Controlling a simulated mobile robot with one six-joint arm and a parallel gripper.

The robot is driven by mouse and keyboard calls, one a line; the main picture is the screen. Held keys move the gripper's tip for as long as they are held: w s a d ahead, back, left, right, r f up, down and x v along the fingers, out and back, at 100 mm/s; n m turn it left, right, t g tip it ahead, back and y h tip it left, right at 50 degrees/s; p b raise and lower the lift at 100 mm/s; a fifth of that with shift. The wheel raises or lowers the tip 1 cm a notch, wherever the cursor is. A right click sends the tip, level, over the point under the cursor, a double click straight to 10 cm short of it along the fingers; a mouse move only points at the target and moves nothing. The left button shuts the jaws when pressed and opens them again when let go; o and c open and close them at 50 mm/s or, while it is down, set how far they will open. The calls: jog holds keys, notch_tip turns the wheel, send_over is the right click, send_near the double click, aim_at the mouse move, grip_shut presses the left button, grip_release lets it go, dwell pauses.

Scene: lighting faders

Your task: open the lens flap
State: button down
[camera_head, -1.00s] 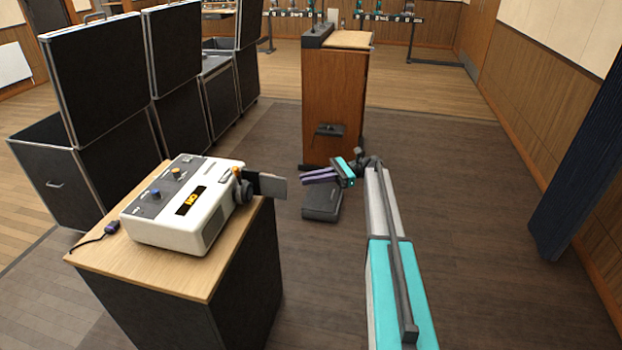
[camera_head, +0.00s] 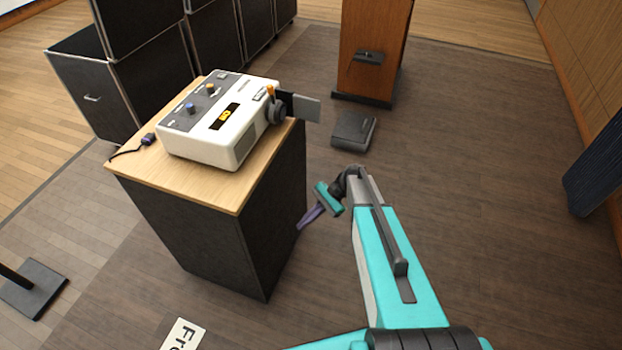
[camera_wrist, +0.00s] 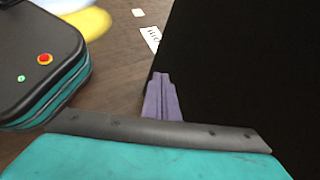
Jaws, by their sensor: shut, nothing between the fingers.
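A white projector-like box (camera_head: 217,130) with knobs and an amber display sits on a wood-topped cabinet. At its right end is a dark round lens part (camera_head: 275,112) with an orange-tipped lever. A flat grey plate, seemingly the lens flap (camera_head: 306,108), sticks out to the right past the cabinet edge. My gripper (camera_head: 301,226) is shut and empty, below and apart from the plate, beside the cabinet's dark right side. Its purple fingers point down-left. In the wrist view the shut fingers (camera_wrist: 160,80) show beside a black surface; the flap is not seen there.
The cabinet top (camera_head: 235,195) ends just left of my gripper. A dark box (camera_head: 354,131) lies on the floor beyond, before a wooden lectern (camera_head: 372,40). Black cases (camera_head: 150,85) stand behind the cabinet. The floor at right is open.

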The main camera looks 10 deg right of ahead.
jog(key=s+d+f+n+g+h, duration=0.1)
jog(key=s+f+n+h, duration=0.2)
jog(key=s, duration=0.7)
jog(key=s+d+f+n+h, duration=0.1)
jog(key=s+f+n+h, duration=0.2)
jog(key=s, duration=0.7)
jog(key=s+d+f+n+g+h, duration=0.1)
jog(key=s+f+n+h, duration=0.3)
jog(key=s+n, duration=0.3)
jog(key=s+f, duration=0.1)
jog(key=s, duration=0.3)
jog(key=shift+d+f+g, duration=0.25)
jog(key=shift+g, duration=0.05)
jog(key=shift+a, duration=0.1)
